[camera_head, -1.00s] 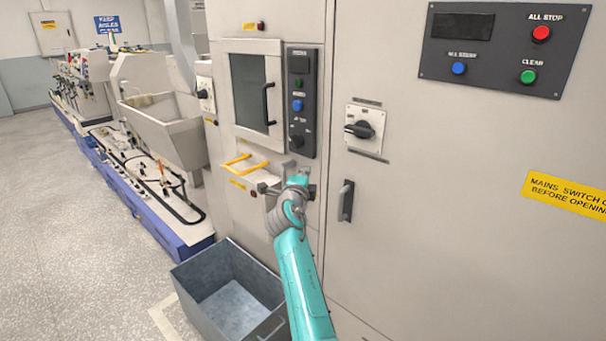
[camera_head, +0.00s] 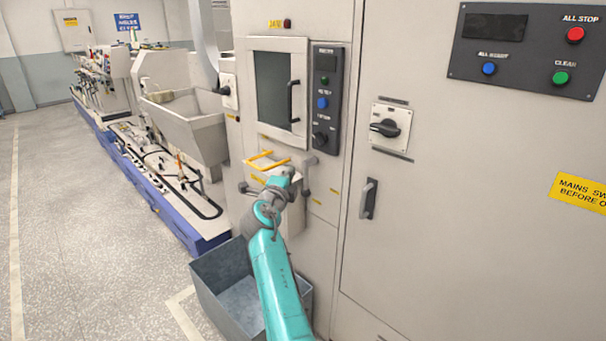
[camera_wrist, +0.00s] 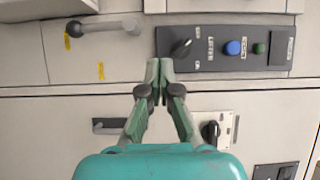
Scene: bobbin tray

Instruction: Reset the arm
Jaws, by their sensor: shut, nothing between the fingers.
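My gripper (camera_wrist: 160,78) is shut and empty in the wrist view, its two fingertips together in front of the cabinet face. The dark control panel (camera_wrist: 225,48) with its black knob and blue and green buttons lies just beyond the fingertips. In the head view my teal arm (camera_head: 275,275) reaches up from the bottom middle. The fingers cannot be made out clearly there.
A grey bin (camera_head: 225,290) stands on the floor left of my arm, partly hidden by it. A grey bar handle (camera_wrist: 105,26) sticks out from the machine. A door handle (camera_head: 369,198) and rotary switch (camera_head: 390,128) are to the right. Floor at left is clear.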

